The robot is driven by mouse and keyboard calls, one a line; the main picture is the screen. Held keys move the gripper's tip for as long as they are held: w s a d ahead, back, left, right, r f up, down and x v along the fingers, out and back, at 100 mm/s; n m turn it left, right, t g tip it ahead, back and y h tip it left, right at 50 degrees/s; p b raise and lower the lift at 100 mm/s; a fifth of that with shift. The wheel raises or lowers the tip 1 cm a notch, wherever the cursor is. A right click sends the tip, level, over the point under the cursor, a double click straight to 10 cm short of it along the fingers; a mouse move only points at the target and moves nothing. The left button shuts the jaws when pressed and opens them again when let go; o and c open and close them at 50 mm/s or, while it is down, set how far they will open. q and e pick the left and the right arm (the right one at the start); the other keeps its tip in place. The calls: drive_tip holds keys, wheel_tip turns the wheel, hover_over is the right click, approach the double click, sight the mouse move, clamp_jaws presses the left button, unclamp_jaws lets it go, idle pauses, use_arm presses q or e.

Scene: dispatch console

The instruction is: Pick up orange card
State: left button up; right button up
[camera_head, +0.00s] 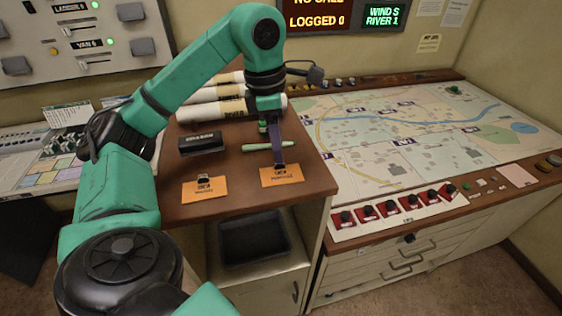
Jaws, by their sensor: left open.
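Two orange cards lie on the brown desk top (240,207). The right orange card (284,180) is near the desk's right edge and has dark print and a small dark piece at its top edge. The left orange card (204,193) looks similar and lies farther left. My left gripper (279,165) points down at the back edge of the right card. It is open, with nothing seen held in it. I cannot tell whether its tips touch the card. My right gripper is not in view.
A black block (201,143) sits behind the left card. A green pen-like object (285,145) lies just behind the gripper. Rolled papers (205,111) lie at the back. A map table (400,140) with red switches (389,208) stands to the right.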

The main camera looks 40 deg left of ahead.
sight(281, 172)
use_arm(q)
drive_tip(key=f, duration=0.2)
drive_tip(key=f+p, duration=0.1)
drive_tip(key=shift+w+d+f, duration=0.1)
drive_tip(key=shift+d+f, duration=0.1)
drive_tip(key=shift+f, duration=0.2)
drive_tip(key=shift+w+a+f, duration=0.1)
drive_tip(key=shift+a+f, duration=0.05)
clamp_jaws()
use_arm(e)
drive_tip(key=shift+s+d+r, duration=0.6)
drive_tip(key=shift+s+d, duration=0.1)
